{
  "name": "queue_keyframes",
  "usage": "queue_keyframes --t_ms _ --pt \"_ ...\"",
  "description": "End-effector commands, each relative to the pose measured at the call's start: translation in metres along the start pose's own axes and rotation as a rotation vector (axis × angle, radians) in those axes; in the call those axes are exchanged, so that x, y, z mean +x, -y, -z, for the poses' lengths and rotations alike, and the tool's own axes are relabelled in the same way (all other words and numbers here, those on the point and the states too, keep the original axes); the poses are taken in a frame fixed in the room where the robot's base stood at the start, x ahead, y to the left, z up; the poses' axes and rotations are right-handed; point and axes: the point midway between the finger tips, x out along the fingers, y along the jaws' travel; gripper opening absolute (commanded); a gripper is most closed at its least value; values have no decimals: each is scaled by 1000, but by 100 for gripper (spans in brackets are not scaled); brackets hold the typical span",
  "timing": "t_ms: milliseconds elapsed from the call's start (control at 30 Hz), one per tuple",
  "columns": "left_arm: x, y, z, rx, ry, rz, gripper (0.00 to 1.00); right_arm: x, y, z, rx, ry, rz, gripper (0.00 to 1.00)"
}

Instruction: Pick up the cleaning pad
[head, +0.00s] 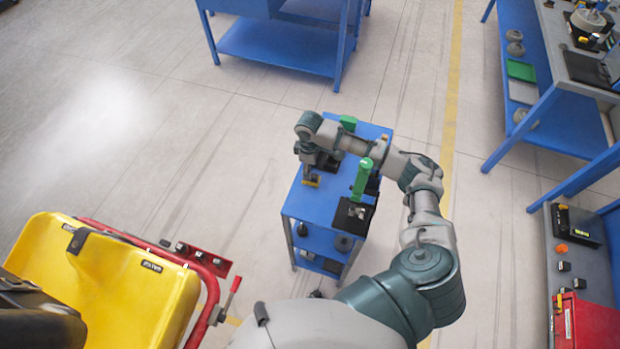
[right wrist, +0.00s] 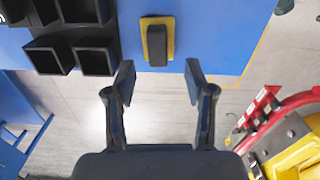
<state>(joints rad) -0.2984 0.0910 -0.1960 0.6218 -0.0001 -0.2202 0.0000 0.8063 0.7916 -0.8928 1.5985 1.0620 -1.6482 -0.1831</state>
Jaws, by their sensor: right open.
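The cleaning pad (right wrist: 157,42) is a yellow pad with a black block-shaped handle on top. It lies on the blue top of a small cart (right wrist: 220,25), near the cart's edge, in the right wrist view. In the head view the pad (head: 311,178) shows as a small yellow and dark patch, partly hidden by my right gripper (head: 315,164). In the right wrist view my right gripper (right wrist: 158,78) is open and empty. Its two fingers are spread on either side of the pad's line, short of it and not touching it. My left gripper is not in view.
Black square bins (right wrist: 72,52) stand left of the pad on the cart. Green upright items (head: 361,179) stand on the cart beside my right arm. Blue workbenches are at right and back. Open floor lies left.

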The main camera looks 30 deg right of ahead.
Motion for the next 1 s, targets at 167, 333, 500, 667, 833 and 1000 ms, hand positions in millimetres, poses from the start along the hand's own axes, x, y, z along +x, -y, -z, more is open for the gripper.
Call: queue_keyframes --t_ms 167,333,500,667,833,1000 --pt "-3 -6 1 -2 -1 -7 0 19 0 -3 1 4 0 54" --pt "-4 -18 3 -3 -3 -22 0 45 0 -2 -1 4 -1 54" --pt "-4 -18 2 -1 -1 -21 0 52 1 -1 -1 4 -4 54" --pt "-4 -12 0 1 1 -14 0 52 0 -2 -1 3 -3 52" --pt "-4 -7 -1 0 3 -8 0 52 -1 -3 0 2 -2 9" --pt "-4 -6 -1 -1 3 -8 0 52 -1 -3 0 2 -2 0"
